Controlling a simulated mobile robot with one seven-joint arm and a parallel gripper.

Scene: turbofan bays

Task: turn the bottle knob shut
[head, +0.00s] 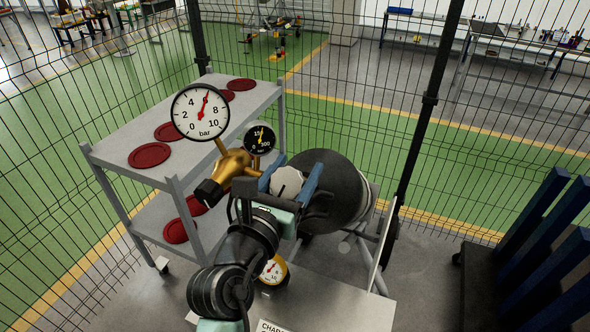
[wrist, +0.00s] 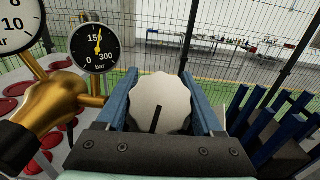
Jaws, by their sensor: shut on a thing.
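The bottle knob (head: 287,182) is a white, scalloped round knob with a dark mark on its face. It sits at the near end of a dark grey gas bottle (head: 337,185) lying on its side. In the wrist view the knob (wrist: 160,104) fills the middle, with its dark mark pointing down. My gripper (head: 290,181) is shut on the knob, one blue finger on each side; both fingers also show in the wrist view (wrist: 159,100). A brass regulator (head: 232,165) stands to the left, with a large white gauge (head: 201,112) and a small black gauge (head: 260,138).
A grey shelf cart (head: 130,140) with red discs stands at the left. A wire fence (head: 350,60) runs behind. Another yellow-rimmed gauge (head: 273,270) sits below my arm. A blue-slatted rack (head: 540,230) stands at the right.

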